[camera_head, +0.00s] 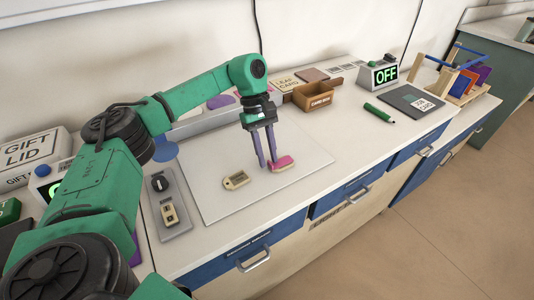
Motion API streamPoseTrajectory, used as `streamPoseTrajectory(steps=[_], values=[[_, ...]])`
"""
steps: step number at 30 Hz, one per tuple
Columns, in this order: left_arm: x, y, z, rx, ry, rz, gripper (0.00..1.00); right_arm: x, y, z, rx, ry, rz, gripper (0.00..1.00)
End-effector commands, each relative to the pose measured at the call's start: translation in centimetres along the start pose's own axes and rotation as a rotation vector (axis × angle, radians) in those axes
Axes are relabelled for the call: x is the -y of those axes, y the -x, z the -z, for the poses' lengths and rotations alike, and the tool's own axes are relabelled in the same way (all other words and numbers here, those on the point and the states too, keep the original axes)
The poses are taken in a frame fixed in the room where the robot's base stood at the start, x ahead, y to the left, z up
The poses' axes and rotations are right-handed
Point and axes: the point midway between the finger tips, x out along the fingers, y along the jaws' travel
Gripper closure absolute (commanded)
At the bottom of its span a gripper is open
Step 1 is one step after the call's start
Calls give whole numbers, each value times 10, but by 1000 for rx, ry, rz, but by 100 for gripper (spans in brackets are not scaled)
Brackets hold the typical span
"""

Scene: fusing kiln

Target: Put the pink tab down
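The pink tab (283,163) is a small pink piece with a pale edge over the right part of the pale square board (215,205). My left gripper (268,164) points down at the tab's left end. Its two purple-grey fingers are apart, with pale board showing between them. Most of the tab shows to the right of the fingers. The right fingertip overlaps the tab's left end in the picture, and I cannot tell whether they touch. My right gripper is not in view.
A beige tag with a hole (237,180) lies on the board, left of the gripper. A switch box (170,208) stands left of the board. A green marker (378,112) lies right. Bare counter separates it from the board.

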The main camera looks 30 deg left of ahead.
Motion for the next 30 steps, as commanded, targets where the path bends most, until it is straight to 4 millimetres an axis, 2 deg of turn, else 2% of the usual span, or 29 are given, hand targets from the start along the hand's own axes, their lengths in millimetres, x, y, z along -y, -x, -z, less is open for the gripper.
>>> streamPoseTrajectory(steps=[8, 13, 17, 21, 24, 25, 30], values=[[0, 1, 0, 0, 0, 0, 68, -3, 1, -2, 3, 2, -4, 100], [-1, 12, -1, -1, -1, -3, 68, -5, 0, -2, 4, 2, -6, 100], [-1, 40, 0, -2, 1, -5, 68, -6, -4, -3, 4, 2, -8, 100], [-1, 80, -2, -1, 0, -6, 68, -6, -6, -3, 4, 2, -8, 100], [-1, 106, -2, 0, 1, -4, 68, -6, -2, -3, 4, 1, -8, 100], [-1, 115, -4, -1, 1, -2, 68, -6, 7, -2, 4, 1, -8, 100], [0, 124, -2, -1, 0, 0, 68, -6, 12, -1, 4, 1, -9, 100]])
